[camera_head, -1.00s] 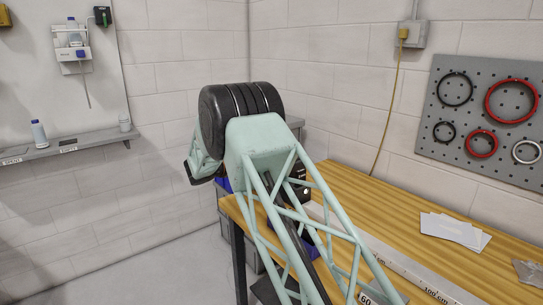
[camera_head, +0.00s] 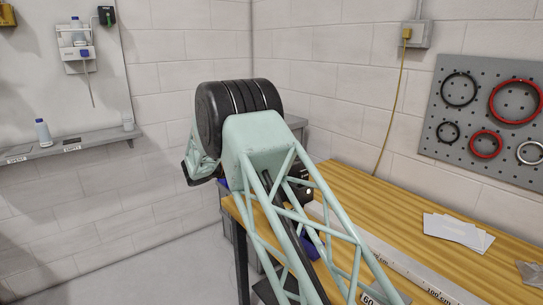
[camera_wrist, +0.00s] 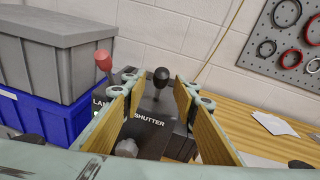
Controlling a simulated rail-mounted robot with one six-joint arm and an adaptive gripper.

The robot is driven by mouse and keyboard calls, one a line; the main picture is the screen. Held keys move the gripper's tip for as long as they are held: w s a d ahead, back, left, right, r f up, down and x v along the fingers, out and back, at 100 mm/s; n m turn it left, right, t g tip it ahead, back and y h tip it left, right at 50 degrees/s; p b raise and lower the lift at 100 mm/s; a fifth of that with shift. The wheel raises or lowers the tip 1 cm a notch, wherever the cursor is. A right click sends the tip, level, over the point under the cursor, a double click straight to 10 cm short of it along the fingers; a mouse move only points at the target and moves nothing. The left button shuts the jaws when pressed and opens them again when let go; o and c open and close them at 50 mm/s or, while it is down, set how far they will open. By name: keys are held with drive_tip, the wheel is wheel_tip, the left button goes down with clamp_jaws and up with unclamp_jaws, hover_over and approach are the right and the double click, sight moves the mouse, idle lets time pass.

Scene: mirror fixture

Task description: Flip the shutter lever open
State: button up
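The shutter lever (camera_wrist: 162,77) has a black knob on a dark stem and stands roughly upright on a dark box (camera_wrist: 150,138) marked SHUTTER. In the wrist view my gripper (camera_wrist: 160,93) is open, with one tan-padded finger on each side of the lever's line. The knob shows in the gap between the fingertips; I cannot tell whether it is level with them or beyond. Neither finger appears to touch it. In the head view my arm hides the lever and gripper, and only part of the dark box (camera_head: 305,185) shows.
A red-knobbed lever (camera_wrist: 103,62) stands just left of the left finger, by a partly covered label. A grey bin (camera_wrist: 65,50) and blue bin (camera_wrist: 45,115) are at the left. Papers (camera_head: 458,231) and a ruler strip (camera_head: 415,276) lie on the wooden bench (camera_head: 385,205).

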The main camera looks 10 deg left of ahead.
drive_tip(key=v, duration=1)
idle(0.3)
